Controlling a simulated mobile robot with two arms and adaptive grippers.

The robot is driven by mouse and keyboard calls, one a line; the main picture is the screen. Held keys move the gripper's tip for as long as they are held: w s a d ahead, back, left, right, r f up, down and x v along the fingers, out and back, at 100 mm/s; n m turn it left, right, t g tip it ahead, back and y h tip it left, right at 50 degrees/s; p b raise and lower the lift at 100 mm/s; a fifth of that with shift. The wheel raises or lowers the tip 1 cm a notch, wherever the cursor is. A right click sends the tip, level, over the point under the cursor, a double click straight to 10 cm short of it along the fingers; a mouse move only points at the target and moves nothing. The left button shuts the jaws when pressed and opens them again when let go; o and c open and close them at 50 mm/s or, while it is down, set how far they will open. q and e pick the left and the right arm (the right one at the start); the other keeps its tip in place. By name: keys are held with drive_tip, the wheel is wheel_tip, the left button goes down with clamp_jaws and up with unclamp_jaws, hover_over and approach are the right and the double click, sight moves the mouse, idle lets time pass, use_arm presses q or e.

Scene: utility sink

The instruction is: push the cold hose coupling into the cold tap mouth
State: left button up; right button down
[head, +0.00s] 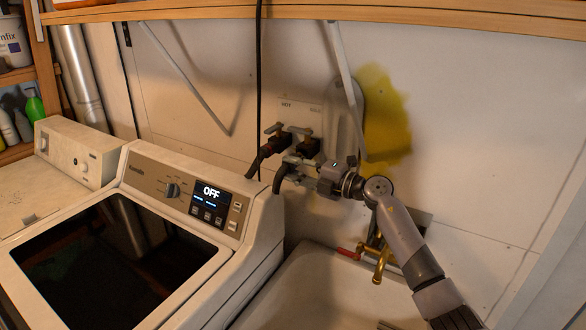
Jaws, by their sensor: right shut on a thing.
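My right gripper (297,170) is shut on the cold hose coupling, in front of the wall box and just below the cold tap (307,146). The gripper fingers hide most of the coupling. Its dark hose (280,179) curves down to the left, behind the washing machine. I cannot tell whether the coupling touches the cold tap mouth, which is partly hidden. The hot tap (274,138) is to the left, with another dark hose (259,161) at it. My left gripper is not in view.
The washing machine (180,180), its display reading OFF, stands to the left. A sink (310,285) with a brass faucet (380,262) lies below my right arm. A shelf (400,14) with slanted brackets runs above, and a black cable (258,80) hangs down near the taps.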

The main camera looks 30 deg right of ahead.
drive_tip(key=shift+w+d+r+b, duration=0.1)
drive_tip(key=shift+w+d+b, duration=0.3)
drive_tip(key=shift+d, duration=0.3)
drive_tip(key=shift+w+d+b, duration=0.3)
drive_tip(key=shift+w+d, duration=0.05)
drive_tip(key=shift+d, duration=0.3)
drive_tip(key=c, duration=1.2)
unclamp_jaws()
drive_tip(key=v, duration=1.1)
drive_tip(key=shift+s+d, duration=0.15)
drive_tip(key=shift+s, duration=0.2)
drive_tip(key=shift+s+d, duration=0.1)
drive_tip(key=shift+d, duration=0.05)
